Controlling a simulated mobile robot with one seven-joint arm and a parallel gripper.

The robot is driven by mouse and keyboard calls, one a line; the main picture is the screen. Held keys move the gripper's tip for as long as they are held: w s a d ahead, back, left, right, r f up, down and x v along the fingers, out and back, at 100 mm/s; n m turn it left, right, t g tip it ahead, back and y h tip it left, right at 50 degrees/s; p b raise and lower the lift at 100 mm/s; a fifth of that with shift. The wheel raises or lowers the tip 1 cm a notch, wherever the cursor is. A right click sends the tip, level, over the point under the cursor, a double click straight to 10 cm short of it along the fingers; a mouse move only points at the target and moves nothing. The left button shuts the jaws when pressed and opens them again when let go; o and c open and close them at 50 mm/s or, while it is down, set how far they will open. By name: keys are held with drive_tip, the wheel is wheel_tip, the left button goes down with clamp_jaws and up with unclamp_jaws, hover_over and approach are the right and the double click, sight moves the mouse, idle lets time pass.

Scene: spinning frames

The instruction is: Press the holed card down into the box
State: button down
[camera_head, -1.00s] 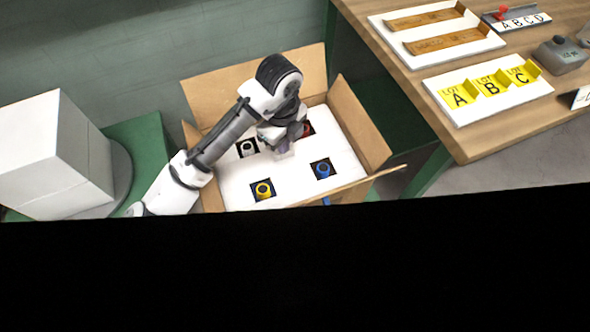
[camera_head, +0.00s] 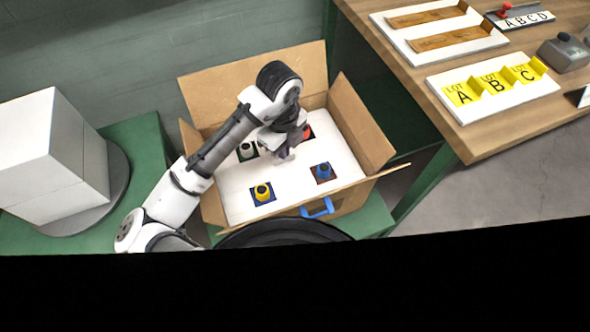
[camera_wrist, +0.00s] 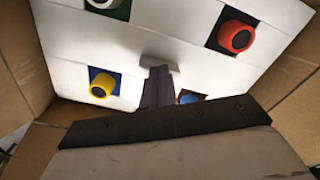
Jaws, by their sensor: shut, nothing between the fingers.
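The white holed card (camera_head: 285,190) lies inside the open cardboard box (camera_head: 355,190). Yellow (camera_head: 262,192), blue (camera_head: 323,171), grey-white (camera_head: 247,150) and red (camera_head: 307,132) round pieces stand up through its square holes. My gripper (camera_head: 286,154) is shut, pointing down at about the card's middle. In the wrist view its fingers (camera_wrist: 159,84) meet a small pale strip on the card (camera_wrist: 150,30), seemingly touching it. The fingers partly hide the blue piece (camera_wrist: 190,97); the yellow (camera_wrist: 104,84) and red (camera_wrist: 236,38) pieces show clearly.
The box flaps stand open around the card, with a blue handle (camera_head: 318,207) at the front. A white block (camera_head: 55,150) stands at the left. A wooden table (camera_head: 440,110) at the right holds yellow lot signs (camera_head: 495,83). My arm crosses the box's left side.

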wheel_tip(320, 180, up, 8)
drive_tip(key=p, duration=0.6)
drive_tip(key=shift+p, duration=0.4)
drive_tip(key=shift+s, duration=0.1)
idle(0.4)
